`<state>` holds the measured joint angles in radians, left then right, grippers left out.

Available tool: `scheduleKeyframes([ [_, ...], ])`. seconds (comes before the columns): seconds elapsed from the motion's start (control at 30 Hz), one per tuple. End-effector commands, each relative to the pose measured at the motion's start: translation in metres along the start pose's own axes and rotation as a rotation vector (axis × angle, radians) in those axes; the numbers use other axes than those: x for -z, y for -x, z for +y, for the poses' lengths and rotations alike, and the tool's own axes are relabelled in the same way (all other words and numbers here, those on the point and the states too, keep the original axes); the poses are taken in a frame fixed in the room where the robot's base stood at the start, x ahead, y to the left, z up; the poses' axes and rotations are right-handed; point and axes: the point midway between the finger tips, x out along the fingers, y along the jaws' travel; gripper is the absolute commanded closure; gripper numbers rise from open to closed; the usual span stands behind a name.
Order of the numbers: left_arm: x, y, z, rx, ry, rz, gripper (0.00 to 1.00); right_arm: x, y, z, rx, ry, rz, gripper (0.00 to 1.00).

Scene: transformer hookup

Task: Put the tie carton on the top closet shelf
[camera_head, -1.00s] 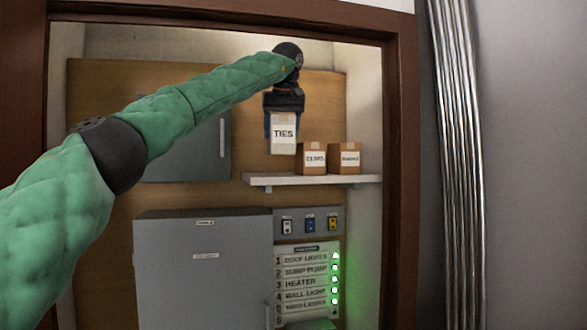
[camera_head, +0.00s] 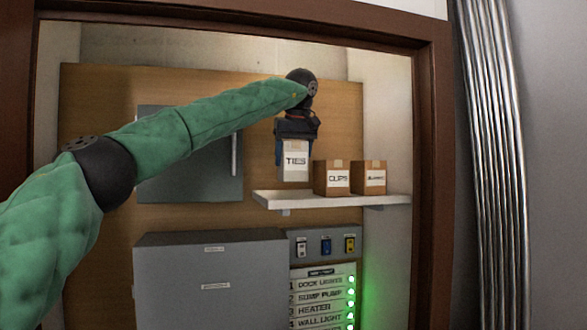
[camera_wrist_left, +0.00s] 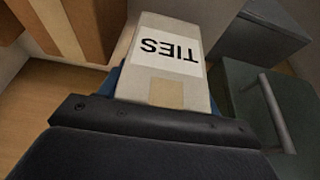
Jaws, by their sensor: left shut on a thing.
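The tie carton (camera_head: 295,164), a pale box with a TIES label, hangs upright in my left gripper (camera_head: 295,140). The gripper points down and is shut on the carton's upper part. The carton is just above the left part of the white closet shelf (camera_head: 275,201), left of the CLIPS carton; a small gap seems to show below it. In the left wrist view the carton (camera_wrist_left: 168,60) fills the middle, between the fingers (camera_wrist_left: 150,120). My right gripper is in no view.
The brown CLIPS carton (camera_head: 333,178) and another brown carton (camera_head: 369,177) stand on the shelf's middle and right. A grey wall cabinet (camera_head: 185,170) with a handle is left of the carton. A larger grey cabinet (camera_head: 205,270) and a switch panel (camera_head: 325,245) are below. The brown door frame (camera_head: 428,200) surrounds the closet.

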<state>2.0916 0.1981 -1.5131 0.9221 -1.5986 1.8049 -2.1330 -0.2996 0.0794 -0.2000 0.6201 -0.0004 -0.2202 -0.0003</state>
Motion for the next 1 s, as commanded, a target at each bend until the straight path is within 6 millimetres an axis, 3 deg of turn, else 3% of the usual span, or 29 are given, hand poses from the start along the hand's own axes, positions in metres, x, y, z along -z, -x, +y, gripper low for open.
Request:
scheduleKeyframes([
  [0.3, -0.013, -0.03, 0.0, 0.0, -0.002, 0.0, 0.61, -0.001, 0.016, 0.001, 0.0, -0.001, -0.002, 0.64],
  [0.77, -0.016, -0.037, 0.0, -0.001, -0.001, 0.0, 0.61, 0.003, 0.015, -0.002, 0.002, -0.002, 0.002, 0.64],
  [0.8, -0.016, -0.037, 0.0, -0.001, -0.001, 0.0, 0.29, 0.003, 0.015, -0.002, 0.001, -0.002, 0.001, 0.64],
  [1.0, -0.016, -0.037, 0.0, -0.001, -0.001, 0.0, 0.28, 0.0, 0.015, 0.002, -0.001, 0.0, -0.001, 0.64],
])
